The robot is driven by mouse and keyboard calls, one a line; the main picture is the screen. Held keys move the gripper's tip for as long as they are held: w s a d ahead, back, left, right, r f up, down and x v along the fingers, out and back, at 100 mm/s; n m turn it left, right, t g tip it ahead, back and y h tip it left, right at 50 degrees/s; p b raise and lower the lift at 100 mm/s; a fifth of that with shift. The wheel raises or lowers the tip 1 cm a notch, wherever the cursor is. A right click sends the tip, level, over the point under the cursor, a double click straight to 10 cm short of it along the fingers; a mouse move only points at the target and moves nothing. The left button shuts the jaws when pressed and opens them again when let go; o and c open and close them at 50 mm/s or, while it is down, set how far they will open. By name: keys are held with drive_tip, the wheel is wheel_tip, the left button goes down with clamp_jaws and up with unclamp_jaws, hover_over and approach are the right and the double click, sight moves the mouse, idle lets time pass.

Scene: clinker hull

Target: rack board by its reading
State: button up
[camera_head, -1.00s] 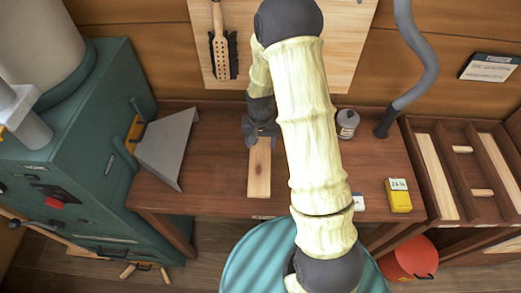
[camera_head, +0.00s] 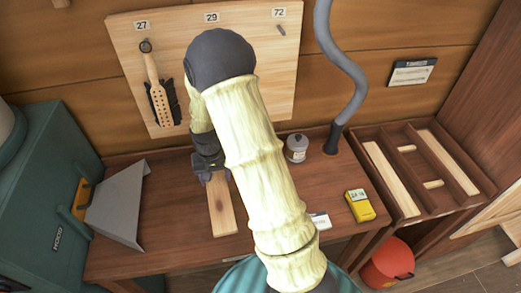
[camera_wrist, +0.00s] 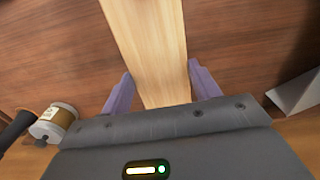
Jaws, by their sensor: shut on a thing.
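A pale wooden board (camera_head: 222,208) lies along the brown bench in the head view, its far end at my gripper (camera_head: 212,175). In the wrist view the board (camera_wrist: 147,40) runs between the two purple fingers of my gripper (camera_wrist: 155,92), which are shut on it. A yellow meter (camera_head: 360,206) with a small display stands on the bench at the right; its reading is too small to tell for certain. The rack (camera_head: 404,215) at the right has wooden dividers and holds several pale boards. A small card (camera_head: 319,220) lies partly behind my arm.
A grey metal chute (camera_head: 118,205) from the green machine (camera_head: 45,190) is at the left. A red bucket (camera_head: 387,264) is below. Bench right of my arm is partly free.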

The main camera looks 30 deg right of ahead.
wheel_tip(320, 180, down, 7)
drive_tip(key=n, duration=0.3)
drive_tip(key=shift+f, duration=0.1)
